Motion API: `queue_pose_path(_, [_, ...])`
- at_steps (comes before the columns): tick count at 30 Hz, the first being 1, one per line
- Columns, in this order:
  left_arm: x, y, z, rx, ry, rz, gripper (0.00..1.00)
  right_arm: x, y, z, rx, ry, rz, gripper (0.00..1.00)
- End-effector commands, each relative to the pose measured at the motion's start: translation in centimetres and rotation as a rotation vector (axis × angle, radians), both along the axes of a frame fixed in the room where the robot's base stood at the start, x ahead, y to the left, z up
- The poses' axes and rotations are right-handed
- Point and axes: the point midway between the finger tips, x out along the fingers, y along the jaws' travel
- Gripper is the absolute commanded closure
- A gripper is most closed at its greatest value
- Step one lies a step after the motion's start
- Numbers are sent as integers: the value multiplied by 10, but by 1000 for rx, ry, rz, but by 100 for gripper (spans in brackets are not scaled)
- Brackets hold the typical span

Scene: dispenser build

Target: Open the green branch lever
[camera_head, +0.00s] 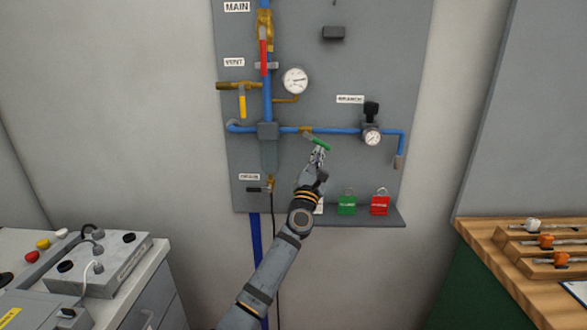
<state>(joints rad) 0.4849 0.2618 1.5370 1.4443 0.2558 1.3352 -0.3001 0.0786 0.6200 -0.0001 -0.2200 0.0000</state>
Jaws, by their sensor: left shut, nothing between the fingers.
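The green branch lever (317,142) sits on the short brass valve in the blue horizontal pipe (343,131), at the middle of the grey panel. It slants down to the right, at an angle to the pipe. My left gripper (318,152) is just below the lever, pointing up at it, with its fingers shut and empty. Its fingertips are at or very near the lever; I cannot tell if they touch. My right gripper is not in view.
The red main lever (263,57), yellow vent lever (242,106), upper gauge (295,80) and branch gauge (372,138) are on the panel. A green lock (347,205) and red lock (380,205) are at the panel's bottom shelf. A wooden rack (540,258) is at right.

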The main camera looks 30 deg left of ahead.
Motion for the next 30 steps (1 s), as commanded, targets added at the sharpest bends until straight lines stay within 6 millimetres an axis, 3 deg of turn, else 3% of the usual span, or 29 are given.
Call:
queue_pose_path(1, [1,-3,-4,-37,-26,0,100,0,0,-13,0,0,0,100])
queue_pose_path(9, [7,-11,9,-223,-137,-1,100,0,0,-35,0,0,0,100])
queue_pose_path(13, [8,-14,14,-287,-178,-1,100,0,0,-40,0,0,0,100])
queue_pose_path(30, [11,-17,23,-282,-174,0,100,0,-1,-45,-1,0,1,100])
